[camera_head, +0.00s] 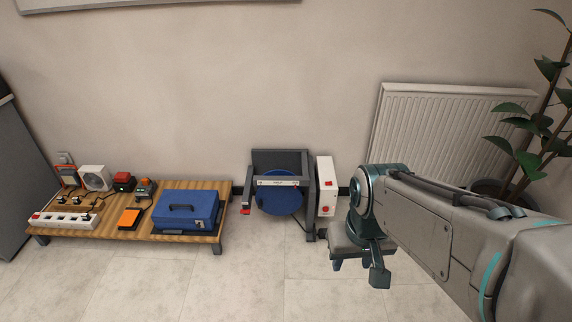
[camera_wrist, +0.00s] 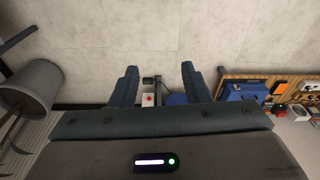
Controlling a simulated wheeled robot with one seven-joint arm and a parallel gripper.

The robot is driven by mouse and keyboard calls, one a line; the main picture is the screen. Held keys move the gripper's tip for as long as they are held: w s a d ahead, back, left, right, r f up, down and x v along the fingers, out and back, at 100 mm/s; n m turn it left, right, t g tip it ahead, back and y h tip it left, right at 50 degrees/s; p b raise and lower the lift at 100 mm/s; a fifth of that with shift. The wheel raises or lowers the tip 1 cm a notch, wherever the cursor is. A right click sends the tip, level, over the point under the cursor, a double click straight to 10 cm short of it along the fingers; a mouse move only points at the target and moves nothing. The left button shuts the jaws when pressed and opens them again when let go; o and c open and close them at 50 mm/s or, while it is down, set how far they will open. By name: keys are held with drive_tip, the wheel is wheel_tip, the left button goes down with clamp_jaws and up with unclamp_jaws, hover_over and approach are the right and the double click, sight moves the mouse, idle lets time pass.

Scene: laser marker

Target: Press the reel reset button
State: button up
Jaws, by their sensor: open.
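The reel unit has a grey frame (camera_head: 281,160) around a blue drum (camera_head: 280,202), on the floor against the wall. A white box (camera_head: 325,172) stands on its right side, with a red part (camera_head: 328,183) higher up and a red round button (camera_head: 325,209) lower down. I cannot read which is labelled reset. In the wrist view, a red button (camera_wrist: 149,99) shows on the white box between my fingers, with part of the blue drum (camera_wrist: 176,99) beside it. My gripper (camera_wrist: 160,67) is open and empty, apart from the box. In the head view it is right of the box.
A low wooden table (camera_head: 100,228) at left holds a blue toolbox (camera_head: 186,211), a power strip (camera_head: 66,221) and small devices. A radiator (camera_head: 440,130) is on the wall behind my arm, and a potted plant (camera_head: 545,120) at right. The floor in front is clear.

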drive_tip(key=shift+w+d+r, duration=0.1)
drive_tip(key=shift+w+d, duration=0.05)
drive_tip(key=shift+d, duration=0.1)
drive_tip(key=shift+c, duration=0.2)
